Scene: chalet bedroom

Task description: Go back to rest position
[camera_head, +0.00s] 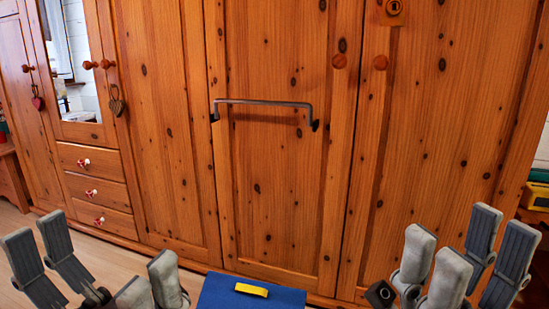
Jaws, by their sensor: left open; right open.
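My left gripper (100,262) is at the bottom left of the head view, with its grey padded fingers spread apart and nothing between them. My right gripper (462,252) is at the bottom right, also open and empty, its fingers pointing up. Both are low in the view, in front of the wooden wardrobe (170,120) and apart from each other. The lower parts of both grippers are cut off by the bottom edge.
A blue object (222,293) with a yellow handle (251,290) lies between the grippers at the bottom. A metal bar (265,102) crosses a wardrobe door. Drawers (88,162) with knobs are at left. Yellow and green items (537,195) are at far right. Some floor (25,222) shows at left.

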